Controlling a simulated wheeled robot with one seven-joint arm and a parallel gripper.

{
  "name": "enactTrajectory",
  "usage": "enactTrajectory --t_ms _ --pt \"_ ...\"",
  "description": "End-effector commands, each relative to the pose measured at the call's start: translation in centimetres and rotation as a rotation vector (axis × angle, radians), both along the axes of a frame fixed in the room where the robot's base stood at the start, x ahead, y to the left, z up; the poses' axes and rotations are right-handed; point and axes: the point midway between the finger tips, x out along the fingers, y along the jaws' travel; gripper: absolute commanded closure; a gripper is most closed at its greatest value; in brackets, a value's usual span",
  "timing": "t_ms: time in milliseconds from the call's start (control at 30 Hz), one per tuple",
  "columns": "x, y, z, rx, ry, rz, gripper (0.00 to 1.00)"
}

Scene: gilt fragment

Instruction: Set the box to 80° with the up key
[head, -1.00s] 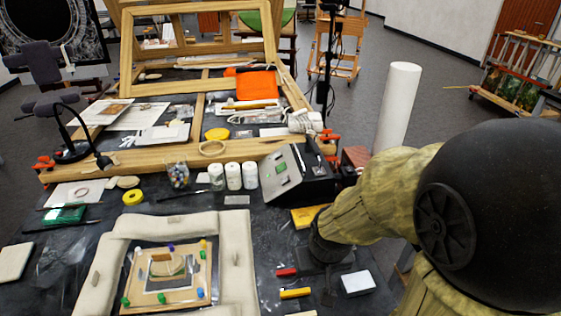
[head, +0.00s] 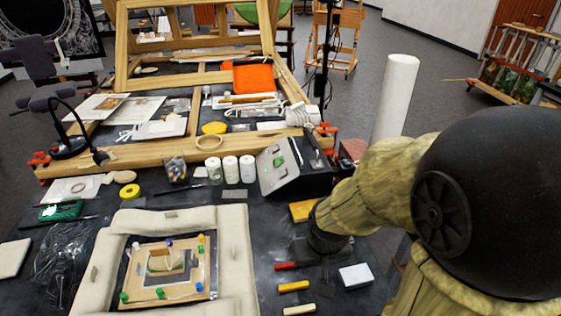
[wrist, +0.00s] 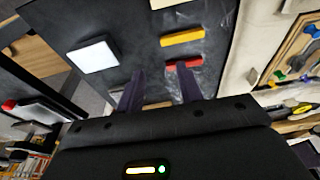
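The box (head: 279,166) is a black unit with a sloped light grey front, standing at the back of the dark table in the head view. Its front carries a small green display (head: 279,161); the reading and the keys are too small to make out. My gripper (wrist: 160,88) points down at the table in the wrist view, its two dark fingers apart with nothing held between them. In the head view my wrist hangs over the table in front of and to the right of the box, apart from it. The box does not clearly show in the wrist view.
Red (head: 287,266), yellow (head: 293,286) and cream sticks and a white block (head: 355,276) lie near my gripper. A yellow block (head: 303,211) lies before the box. White jars (head: 230,169) stand left of it. A padded frame (head: 234,260) fills the front left.

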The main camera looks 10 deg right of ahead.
Motion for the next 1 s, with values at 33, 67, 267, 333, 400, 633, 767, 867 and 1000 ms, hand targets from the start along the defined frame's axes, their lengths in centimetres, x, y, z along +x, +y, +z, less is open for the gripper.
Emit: enactTrajectory --t_ms 33,67,267,333,400,633,767,867,1000 --pt "0.00 0.00 0.00 0.000 0.000 0.000 0.64" --pt "0.00 0.00 0.00 0.000 0.000 0.000 0.64" --pt "0.00 0.00 0.00 0.000 0.000 0.000 0.87" --pt "0.00 0.00 0.00 0.000 0.000 0.000 1.00" --pt "0.00 0.00 0.00 0.000 0.000 0.000 1.00" --pt "0.00 0.00 0.00 0.000 0.000 0.000 1.00" --pt "0.00 0.00 0.00 0.000 0.000 0.000 1.00" --pt "0.00 0.00 0.00 0.000 0.000 0.000 1.00" --pt "0.00 0.00 0.00 0.000 0.000 0.000 1.00"
